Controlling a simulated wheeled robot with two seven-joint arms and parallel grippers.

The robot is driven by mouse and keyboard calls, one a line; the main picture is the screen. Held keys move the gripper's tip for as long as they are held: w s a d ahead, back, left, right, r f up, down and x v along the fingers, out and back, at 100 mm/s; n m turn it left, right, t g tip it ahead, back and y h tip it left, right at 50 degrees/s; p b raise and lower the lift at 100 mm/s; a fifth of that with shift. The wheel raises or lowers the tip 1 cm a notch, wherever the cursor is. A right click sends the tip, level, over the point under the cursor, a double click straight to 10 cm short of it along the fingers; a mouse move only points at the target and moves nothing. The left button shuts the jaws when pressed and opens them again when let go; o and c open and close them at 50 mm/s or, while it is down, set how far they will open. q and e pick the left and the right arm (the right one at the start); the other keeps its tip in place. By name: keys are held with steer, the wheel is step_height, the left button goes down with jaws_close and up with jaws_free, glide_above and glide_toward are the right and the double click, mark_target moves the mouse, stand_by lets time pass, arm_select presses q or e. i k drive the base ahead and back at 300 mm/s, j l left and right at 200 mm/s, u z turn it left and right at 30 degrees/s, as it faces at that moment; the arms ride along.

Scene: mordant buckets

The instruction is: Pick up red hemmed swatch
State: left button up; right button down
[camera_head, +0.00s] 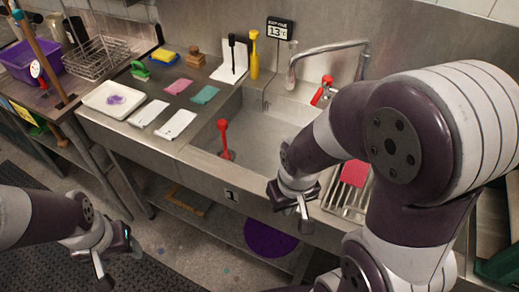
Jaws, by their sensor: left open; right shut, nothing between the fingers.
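A red swatch (354,173) lies on the metal drying rack (340,208) at the right of the sink. It is partly hidden behind my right arm, and its hem is too small to make out. My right gripper (300,206) is shut and empty, pointing down in front of the sink's edge, to the left of the red swatch and apart from it. My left gripper (120,264) is open and empty, low at the left, over the floor and far from the swatch.
A sink (262,128) holds an upright red-handled tool (223,138). Pink (178,86) and teal (205,94) swatches, white cards (176,125) and a white tray (113,99) lie on the left counter. A faucet (330,48) rises behind the sink. A purple disc-shaped thing (270,239) is below.

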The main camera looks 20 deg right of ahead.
mark_target(182, 83)
steer(key=z, duration=0.65)
steer(key=i+j+z, duration=0.1)
steer(key=j+z, duration=0.3)
steer(key=i+j+z, duration=0.1)
steer(key=z, duration=0.3)
steer(key=j+z, duration=0.8)
